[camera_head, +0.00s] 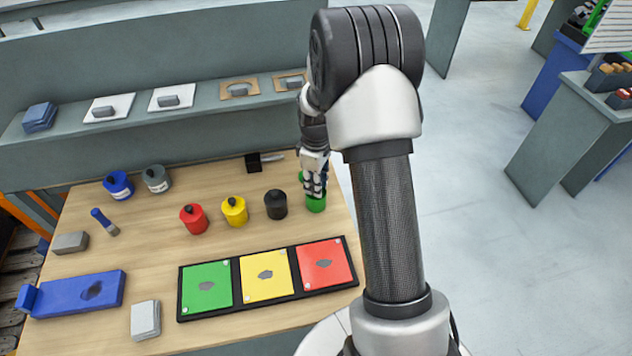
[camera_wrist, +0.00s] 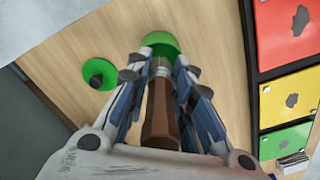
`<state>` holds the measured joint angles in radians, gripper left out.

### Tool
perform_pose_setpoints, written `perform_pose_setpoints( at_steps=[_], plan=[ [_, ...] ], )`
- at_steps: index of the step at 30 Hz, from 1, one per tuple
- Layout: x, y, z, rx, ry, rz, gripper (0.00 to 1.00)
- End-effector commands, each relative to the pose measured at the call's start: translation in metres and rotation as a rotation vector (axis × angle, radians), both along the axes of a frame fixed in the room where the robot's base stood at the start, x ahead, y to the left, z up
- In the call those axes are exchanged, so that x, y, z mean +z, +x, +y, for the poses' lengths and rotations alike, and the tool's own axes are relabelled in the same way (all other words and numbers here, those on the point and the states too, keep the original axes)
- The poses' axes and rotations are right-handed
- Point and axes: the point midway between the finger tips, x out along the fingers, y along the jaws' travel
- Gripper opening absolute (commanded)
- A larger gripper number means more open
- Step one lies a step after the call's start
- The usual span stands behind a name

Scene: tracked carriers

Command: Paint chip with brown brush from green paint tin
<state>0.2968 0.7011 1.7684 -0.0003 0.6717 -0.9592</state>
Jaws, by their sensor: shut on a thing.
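My gripper (camera_wrist: 160,90) is shut on the brown brush (camera_wrist: 159,115), with its fingers on both sides of the handle. The brush's metal collar and bristle end point at the green paint tin (camera_wrist: 160,41). I cannot tell whether the bristles are inside it. The tin also shows in the head view (camera_head: 316,205), right under my gripper (camera_head: 314,185). The green lid (camera_wrist: 97,73) with its black knob lies beside the tin on the table. The green card (camera_head: 206,287), yellow card (camera_head: 266,275) and red card (camera_head: 325,264) each show a grey irregular patch.
The black tray (camera_head: 240,309) holding the cards lies in front. Red (camera_head: 194,219), yellow (camera_head: 235,212) and black (camera_head: 276,205) tins stand left of the green one. A blue brush (camera_head: 104,221), blue block (camera_head: 75,295) and grey blocks lie further left. A shelf runs behind.

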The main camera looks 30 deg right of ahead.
Motion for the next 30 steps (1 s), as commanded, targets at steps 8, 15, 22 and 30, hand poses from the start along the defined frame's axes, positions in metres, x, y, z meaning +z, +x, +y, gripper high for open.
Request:
perform_pose_setpoints(
  at_steps=[8, 15, 22, 30],
  plan=[
    [0.0002, 0.0001, 0.0000, 0.000, 0.000, 0.000, 0.00],
    [-0.0010, 0.0001, -0.0001, 0.000, 0.000, 0.000, 0.00],
    [-0.0039, 0.0001, -0.0001, 0.000, 0.000, 0.000, 0.00],
    [-0.0072, 0.0001, 0.0000, 0.000, 0.000, 0.000, 0.00]
  ],
)
